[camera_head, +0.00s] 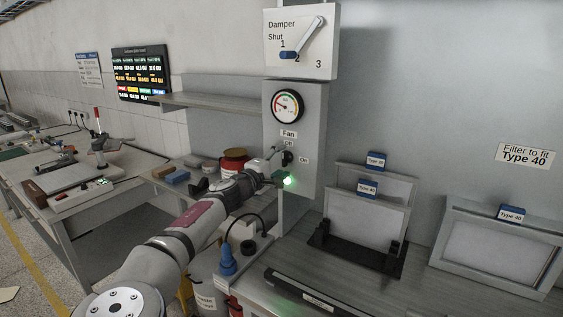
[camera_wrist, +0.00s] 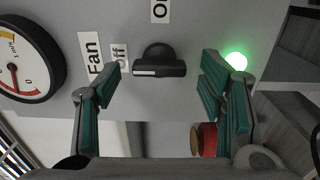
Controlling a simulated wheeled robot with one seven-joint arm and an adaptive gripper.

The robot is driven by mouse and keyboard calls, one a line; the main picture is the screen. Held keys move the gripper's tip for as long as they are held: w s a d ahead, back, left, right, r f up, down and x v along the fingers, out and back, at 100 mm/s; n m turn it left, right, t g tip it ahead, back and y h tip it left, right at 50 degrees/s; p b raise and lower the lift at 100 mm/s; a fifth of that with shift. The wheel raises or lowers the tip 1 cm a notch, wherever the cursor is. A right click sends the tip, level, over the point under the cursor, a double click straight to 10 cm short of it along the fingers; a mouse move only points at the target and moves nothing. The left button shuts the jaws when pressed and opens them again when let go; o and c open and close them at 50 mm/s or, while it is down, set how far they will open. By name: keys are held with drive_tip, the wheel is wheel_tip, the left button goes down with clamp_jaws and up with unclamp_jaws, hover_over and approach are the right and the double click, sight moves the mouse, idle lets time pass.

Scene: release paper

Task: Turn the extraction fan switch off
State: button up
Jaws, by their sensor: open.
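The fan switch is a black rotary knob (camera_wrist: 160,60) on the grey control panel (camera_head: 298,180); it also shows in the head view (camera_head: 287,158). In the head view my gripper (camera_head: 276,166) is close in front of the panel. A green lamp (camera_wrist: 236,61) beside one finger is lit.
A round gauge (camera_head: 286,106) sits above the knob, and a damper lever (camera_head: 303,42) above that. A shelf (camera_head: 215,100) juts out left of the panel. Filter frames (camera_head: 366,220) stand on the bench to the right. A red tin (camera_head: 234,160) stands behind my arm.

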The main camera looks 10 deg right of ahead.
drive_tip(key=v, duration=1)
drive_tip(key=shift+s+a, duration=0.25)
drive_tip(key=shift+s, duration=0.1)
drive_tip(key=s+d+f+m+g+y, duration=0.1)
drive_tip(key=s+d+f+m+g, duration=0.35)
drive_tip(key=d, duration=0.55)
drive_tip(key=s+d+f+m+g+y, duration=0.1)
drive_tip(key=s+d+f+m+g, duration=0.3)
drive_tip(key=d, duration=0.5)
drive_tip(key=s+d+f+m+g+y, duration=0.1)
drive_tip(key=s+f+g+y, duration=0.15)
drive_tip(key=s+y, duration=0.4)
drive_tip(key=s+a+r+t+y, duration=0.1)
drive_tip(key=s+a+r, duration=0.1)
drive_tip(key=s+r, duration=0.3)
drive_tip(key=s+a+r+t+y+b, duration=0.1)
drive_tip(key=s+r, duration=0.4)
drive_tip(key=s, duration=0.7)
drive_tip(key=s+a+r+t+y+b, duration=0.1)
drive_tip(key=s+a+r, duration=0.2)
drive_tip(key=s+r, duration=0.3)
drive_tip(key=shift+s+a, duration=0.4)
drive_tip(key=shift+s, duration=0.8)
